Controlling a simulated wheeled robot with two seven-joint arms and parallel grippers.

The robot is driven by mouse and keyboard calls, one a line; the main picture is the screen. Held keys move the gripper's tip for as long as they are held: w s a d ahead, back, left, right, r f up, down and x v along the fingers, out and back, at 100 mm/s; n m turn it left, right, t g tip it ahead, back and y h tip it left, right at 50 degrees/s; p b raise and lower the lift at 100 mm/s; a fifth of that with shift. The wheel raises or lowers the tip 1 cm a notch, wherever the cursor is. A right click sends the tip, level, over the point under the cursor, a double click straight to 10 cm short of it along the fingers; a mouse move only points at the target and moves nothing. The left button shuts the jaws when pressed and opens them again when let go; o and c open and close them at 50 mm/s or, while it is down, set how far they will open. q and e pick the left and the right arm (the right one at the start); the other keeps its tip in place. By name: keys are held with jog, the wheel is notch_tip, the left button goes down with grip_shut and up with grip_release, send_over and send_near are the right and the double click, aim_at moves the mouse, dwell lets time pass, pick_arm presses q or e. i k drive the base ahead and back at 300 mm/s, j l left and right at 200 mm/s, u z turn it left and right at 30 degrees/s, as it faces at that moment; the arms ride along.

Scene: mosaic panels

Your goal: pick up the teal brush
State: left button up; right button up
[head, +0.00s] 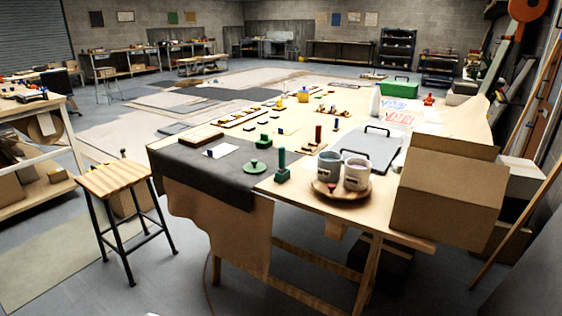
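No thing is plainly a teal brush at this size. The closest in colour is a small upright teal-green piece (281,168), with a post on a square base, at the near edge of the long wooden table (322,206). It stands left of a round tray with two mugs. A flat green disc with a knob (257,168) lies to its left on the dark mat. Neither of my grippers shows in the head view.
The round tray (322,190) holds two mugs. The dark mat (190,168) covers the left end.

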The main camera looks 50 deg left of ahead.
aim_at(282, 150)
jog(key=u, duration=0.4)
jog(key=j+u, duration=0.1)
jog(key=u, duration=0.3)
jog(key=i+u, duration=0.1)
jog(key=u, duration=0.65)
jog(key=i, duration=0.05)
